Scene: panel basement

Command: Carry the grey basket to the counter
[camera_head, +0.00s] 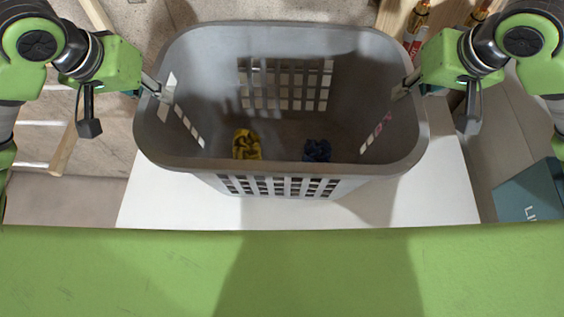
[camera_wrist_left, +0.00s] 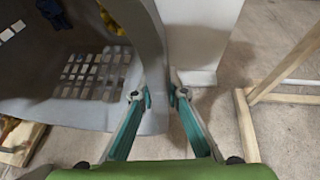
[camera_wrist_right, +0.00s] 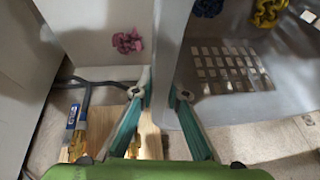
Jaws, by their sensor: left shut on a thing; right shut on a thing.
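The grey basket (camera_head: 285,170) is upright in front of me, with slotted walls. A yellow crumpled item (camera_head: 247,145) and a dark blue one (camera_head: 317,150) lie in it. My left gripper (camera_head: 158,90) is shut on its left rim, and my right gripper (camera_head: 403,88) on its right rim. In the left wrist view the basket wall (camera_wrist_left: 150,60) lies between the fingers, and in the right wrist view its wall (camera_wrist_right: 170,60) does too. A white flat surface (camera_head: 430,205) shows below the basket; I cannot tell whether they touch, or whether this is the counter.
A pink crumpled item (camera_wrist_right: 127,41) is on the white surface outside the basket's right wall. A wooden frame (camera_wrist_left: 250,125) stands at the left. A teal box (camera_head: 530,190) is at the right.

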